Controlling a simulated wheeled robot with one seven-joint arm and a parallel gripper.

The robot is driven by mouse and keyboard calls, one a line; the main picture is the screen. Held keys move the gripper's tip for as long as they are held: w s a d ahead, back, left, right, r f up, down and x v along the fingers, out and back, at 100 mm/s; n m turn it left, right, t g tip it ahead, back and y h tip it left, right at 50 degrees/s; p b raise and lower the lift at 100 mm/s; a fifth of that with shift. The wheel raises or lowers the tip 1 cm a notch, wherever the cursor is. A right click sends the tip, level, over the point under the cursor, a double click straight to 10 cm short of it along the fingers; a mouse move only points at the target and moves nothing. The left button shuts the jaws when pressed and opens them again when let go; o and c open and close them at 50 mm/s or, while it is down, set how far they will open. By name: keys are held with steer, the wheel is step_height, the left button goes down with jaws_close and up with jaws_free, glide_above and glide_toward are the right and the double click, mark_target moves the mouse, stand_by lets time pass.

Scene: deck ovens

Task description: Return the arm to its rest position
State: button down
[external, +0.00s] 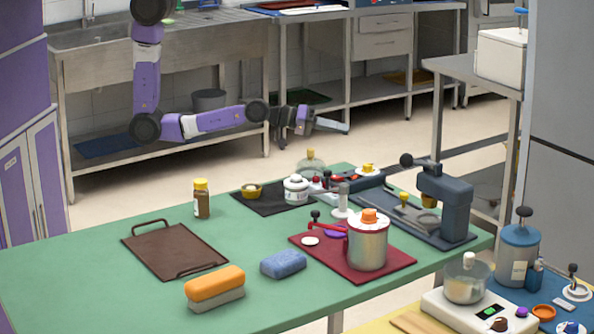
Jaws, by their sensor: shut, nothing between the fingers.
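My arm is purple with dark joints and reaches in from the top left of the external view. It bends at an elbow and runs level to the right. My gripper (330,126) is at its right end, in the air beyond the far edge of the green table (130,299). The gripper looks small from here, with its fingers together and nothing visible in them. It touches nothing that I can see.
The green table holds a brown tray (174,251), a yellow-capped bottle (202,200), an orange sponge (214,285), a blue sponge (284,264), a metal canister (367,247) and a dark press (446,205). Steel benches stand behind; open floor lies between.

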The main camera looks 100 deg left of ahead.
steer(key=s+d+r+m, duration=0.1)
steer(key=s+d+m, duration=0.2)
steer(key=s, duration=0.9)
steer(key=s+d+r+m+h, duration=0.1)
steer(key=s+d+r+m, duration=0.1)
steer(key=s, duration=1)
steer(key=s+d+r+m+g, duration=0.1)
steer(key=s+d+m, duration=0.3)
steer(key=s, duration=0.9)
steer(key=shift+d+r+m, duration=0.2)
steer(key=shift+r+m, duration=0.25)
steer(key=shift+m, duration=0.05)
steer(key=shift+s, duration=0.1)
